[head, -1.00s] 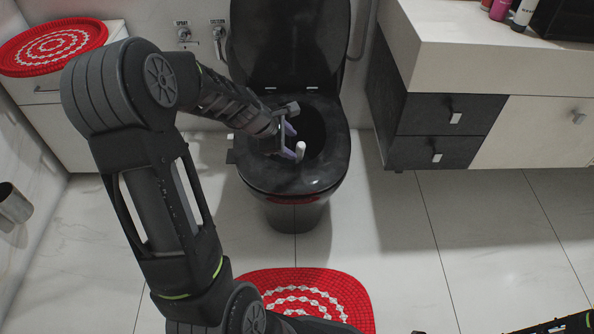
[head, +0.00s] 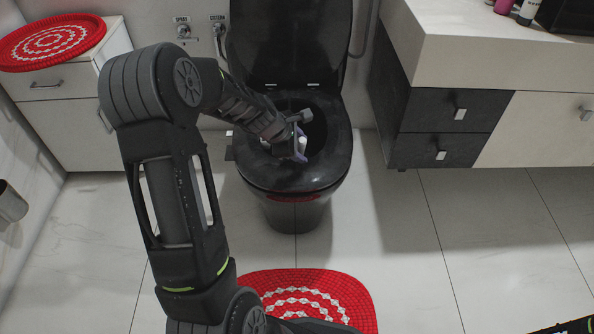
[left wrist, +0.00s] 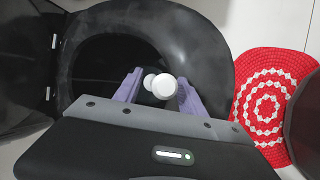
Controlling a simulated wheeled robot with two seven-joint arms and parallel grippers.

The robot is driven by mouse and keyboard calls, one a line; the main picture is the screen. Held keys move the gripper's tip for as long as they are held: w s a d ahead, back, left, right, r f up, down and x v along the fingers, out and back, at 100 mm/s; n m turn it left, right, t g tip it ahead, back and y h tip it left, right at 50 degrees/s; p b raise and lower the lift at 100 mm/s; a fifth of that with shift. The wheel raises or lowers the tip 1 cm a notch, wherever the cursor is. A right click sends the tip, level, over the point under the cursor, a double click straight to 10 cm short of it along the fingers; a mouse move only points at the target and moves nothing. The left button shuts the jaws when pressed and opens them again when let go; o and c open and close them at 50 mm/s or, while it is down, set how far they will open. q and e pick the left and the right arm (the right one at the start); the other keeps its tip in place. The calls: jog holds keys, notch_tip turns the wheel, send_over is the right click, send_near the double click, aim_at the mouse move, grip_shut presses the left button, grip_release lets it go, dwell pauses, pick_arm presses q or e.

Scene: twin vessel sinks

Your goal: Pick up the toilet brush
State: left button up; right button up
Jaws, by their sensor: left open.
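The toilet brush shows as a white rounded handle end (left wrist: 164,86) in the left wrist view, with a second white rounded part just left of it. In the head view its white handle (head: 303,143) stands up at the black toilet's seat opening. My left gripper (head: 300,146) is over the seat. In the left wrist view its two purple fingers (left wrist: 158,92) are open, one on each side of the white handle, and the handle end sits close to the right finger. I cannot tell whether they touch. The brush's lower part is hidden. My right gripper is not in view.
The black toilet (head: 262,172) has its lid raised behind the gripper. A red and white mat (head: 350,290) lies on the floor in front. A vanity with drawers (head: 445,110) stands right, a white cabinet (head: 75,130) left. The floor at right is clear.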

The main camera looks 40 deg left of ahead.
pick_arm(q)
jog(key=shift+r, duration=0.1)
jog(key=shift+c, duration=0.6)
grip_shut()
dwell(1.1)
